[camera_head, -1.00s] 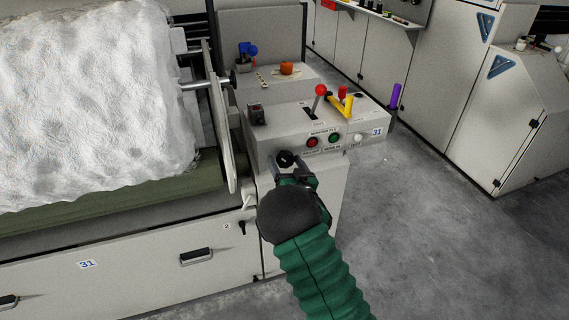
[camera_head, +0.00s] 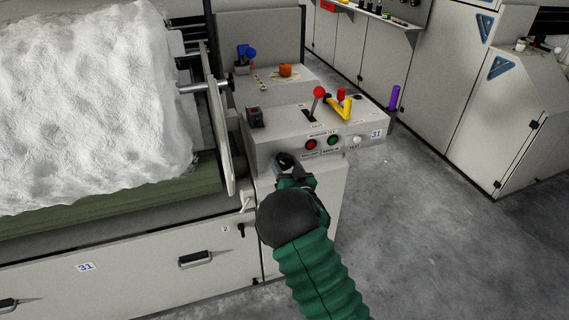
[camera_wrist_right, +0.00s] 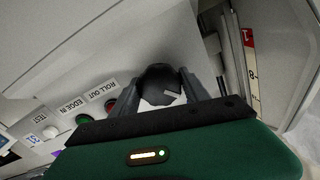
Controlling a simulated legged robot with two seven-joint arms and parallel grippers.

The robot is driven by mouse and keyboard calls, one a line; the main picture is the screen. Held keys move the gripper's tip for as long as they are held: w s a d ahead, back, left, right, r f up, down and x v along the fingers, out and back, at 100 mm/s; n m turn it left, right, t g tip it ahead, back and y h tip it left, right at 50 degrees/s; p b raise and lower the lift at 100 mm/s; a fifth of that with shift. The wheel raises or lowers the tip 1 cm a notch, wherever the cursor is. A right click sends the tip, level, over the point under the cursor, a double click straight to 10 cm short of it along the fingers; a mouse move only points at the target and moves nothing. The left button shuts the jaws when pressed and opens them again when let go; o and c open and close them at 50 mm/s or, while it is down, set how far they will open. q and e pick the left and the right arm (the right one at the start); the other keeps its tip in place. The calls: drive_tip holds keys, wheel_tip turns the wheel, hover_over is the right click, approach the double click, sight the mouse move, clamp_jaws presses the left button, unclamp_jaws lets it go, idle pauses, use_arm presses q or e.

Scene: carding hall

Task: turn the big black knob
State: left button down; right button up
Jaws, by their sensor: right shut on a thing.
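The big black knob (camera_head: 285,160) is on the front face of the grey control box, left of the red button. In the right wrist view the round knob (camera_wrist_right: 159,80) sits between the two dark fingers, with a pale mark on it. My right gripper (camera_head: 289,167) has its fingers closed around the knob's sides; it also shows in the right wrist view (camera_wrist_right: 160,88). The gripper body and green sleeve hide part of the panel below. My left gripper is not in view.
A red button (camera_head: 311,145), a green button (camera_head: 333,140) and a white button (camera_head: 356,139) sit right of the knob. A red-topped lever (camera_head: 319,92) and a yellow handle (camera_head: 345,108) stand on the box. A fleece-covered roller (camera_head: 90,100) is at left. Open floor lies right.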

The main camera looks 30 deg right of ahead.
drive_tip(key=n, duration=0.4)
drive_tip(key=shift+n, duration=2.3)
drive_tip(key=shift+f, duration=0.1)
drive_tip(key=o, duration=1.4)
drive_tip(key=shift+c, duration=0.2)
drive_tip(key=p+v, duration=0.2)
drive_tip(key=v, duration=1.4)
drive_tip(key=shift+s+a, duration=0.25)
drive_tip(key=shift+s, duration=0.1)
